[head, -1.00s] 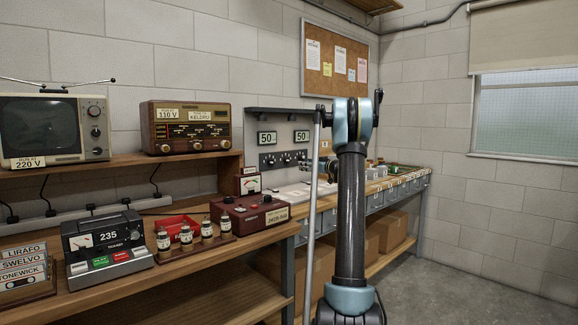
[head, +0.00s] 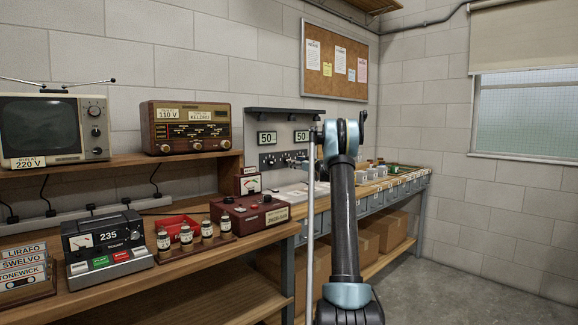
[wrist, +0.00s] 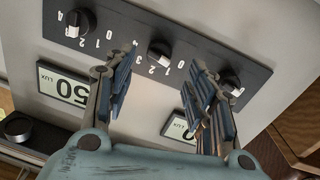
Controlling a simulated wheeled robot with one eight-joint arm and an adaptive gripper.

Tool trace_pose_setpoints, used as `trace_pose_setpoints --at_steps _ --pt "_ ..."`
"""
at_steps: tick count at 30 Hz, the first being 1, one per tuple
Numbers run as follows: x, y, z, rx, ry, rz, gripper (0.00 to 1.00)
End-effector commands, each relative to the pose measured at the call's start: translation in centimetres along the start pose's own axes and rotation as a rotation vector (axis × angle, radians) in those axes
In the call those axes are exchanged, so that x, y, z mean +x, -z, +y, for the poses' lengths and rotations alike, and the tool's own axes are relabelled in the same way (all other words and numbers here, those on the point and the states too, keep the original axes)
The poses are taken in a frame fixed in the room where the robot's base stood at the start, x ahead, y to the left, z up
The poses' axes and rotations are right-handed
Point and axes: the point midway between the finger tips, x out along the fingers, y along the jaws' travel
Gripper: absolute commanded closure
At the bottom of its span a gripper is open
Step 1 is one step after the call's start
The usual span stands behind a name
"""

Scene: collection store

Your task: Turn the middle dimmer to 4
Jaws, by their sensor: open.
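The black dimmer panel (wrist: 195,48) fills the upper part of the wrist view, seen upside down. It has three dark knobs with white marks. The middle dimmer (wrist: 160,53) lies between the fingers of my gripper (wrist: 163,66), which is open. I see no clear contact with the knob. The knob's white mark faces the lower side in this view; its exact setting cannot be told. One outer dimmer (wrist: 76,24) is at upper left, the other (wrist: 231,84) at right, close to a finger. In the head view my arm partly hides the panel (head: 268,161).
A shelf (head: 284,111) juts out above the panel. A red instrument box (head: 250,213) and small bottles (head: 186,236) stand on the bench.

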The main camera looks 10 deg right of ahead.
Motion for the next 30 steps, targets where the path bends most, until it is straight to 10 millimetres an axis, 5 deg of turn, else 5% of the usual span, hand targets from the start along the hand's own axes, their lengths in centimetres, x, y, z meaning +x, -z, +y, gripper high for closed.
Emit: trace_pose_setpoints --at_steps 10,24,30 --pt "5.0 0.0 0.1 0.000 0.000 0.000 0.50" --pt "6.1 0.0 0.0 0.000 0.000 0.000 0.50" --pt "6.1 0.0 0.0 0.000 0.000 0.000 0.94"
